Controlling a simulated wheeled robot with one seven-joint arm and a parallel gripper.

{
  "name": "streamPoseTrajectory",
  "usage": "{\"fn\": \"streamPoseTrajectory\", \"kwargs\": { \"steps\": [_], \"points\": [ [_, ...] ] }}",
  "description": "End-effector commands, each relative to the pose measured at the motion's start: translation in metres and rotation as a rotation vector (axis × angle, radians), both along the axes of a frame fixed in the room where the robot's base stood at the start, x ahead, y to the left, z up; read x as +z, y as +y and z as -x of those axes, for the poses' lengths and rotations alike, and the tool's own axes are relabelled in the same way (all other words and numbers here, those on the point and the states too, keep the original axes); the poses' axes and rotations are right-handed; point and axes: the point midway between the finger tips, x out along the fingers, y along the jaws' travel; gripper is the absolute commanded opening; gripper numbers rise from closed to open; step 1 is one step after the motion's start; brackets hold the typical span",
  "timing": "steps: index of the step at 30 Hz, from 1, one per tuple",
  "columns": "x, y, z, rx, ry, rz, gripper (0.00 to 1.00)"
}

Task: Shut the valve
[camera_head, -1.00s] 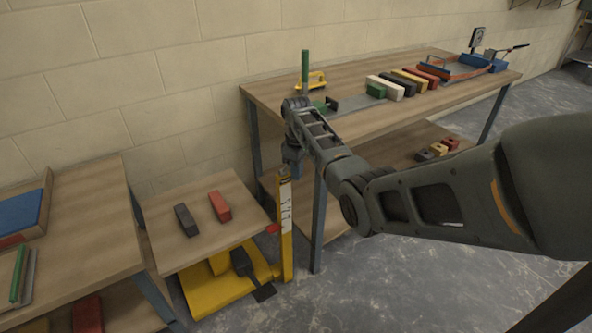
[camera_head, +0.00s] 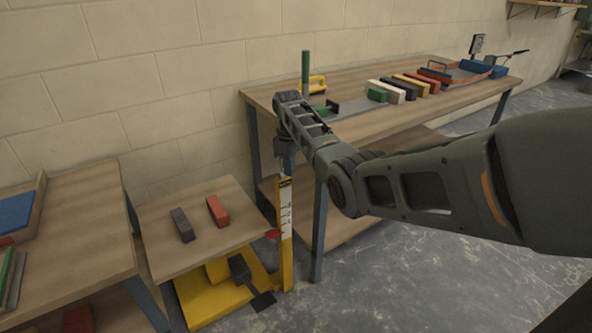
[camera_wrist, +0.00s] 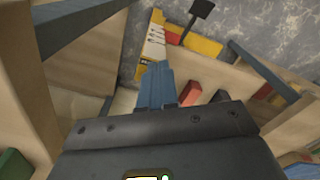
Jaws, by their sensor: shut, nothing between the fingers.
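A small red part (camera_head: 272,234), which may be the valve's handle, sticks out on the left side of an upright yellow post (camera_head: 286,250) with a white scale. In the wrist view the post (camera_wrist: 154,38) lies just beyond my fingertips, with a red part (camera_wrist: 172,38) beside it. My gripper (camera_head: 286,170) points down close above the post's top in the head view. Its blue fingers (camera_wrist: 156,82) are together and empty. I cannot tell whether the fingertips touch the post. The red part's exact shape is too small to tell.
A yellow base with a black pedal (camera_head: 241,268) sits under a low wooden platform (camera_head: 160,240) bearing a grey and a red block. A long workbench (camera_head: 365,130) with several blocks stands behind and right of the post. Another bench (camera_head: 85,225) is at left. Floor is open at right.

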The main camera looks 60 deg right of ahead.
Motion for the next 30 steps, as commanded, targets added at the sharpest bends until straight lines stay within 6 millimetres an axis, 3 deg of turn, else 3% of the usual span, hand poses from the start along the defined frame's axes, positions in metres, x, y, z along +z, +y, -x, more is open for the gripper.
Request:
{"fn": "streamPoseTrajectory", "kwargs": {
  "steps": [30],
  "points": [
    [0.074,0.008,0.013,0.000,-0.001,0.001,0.00]
  ]
}}
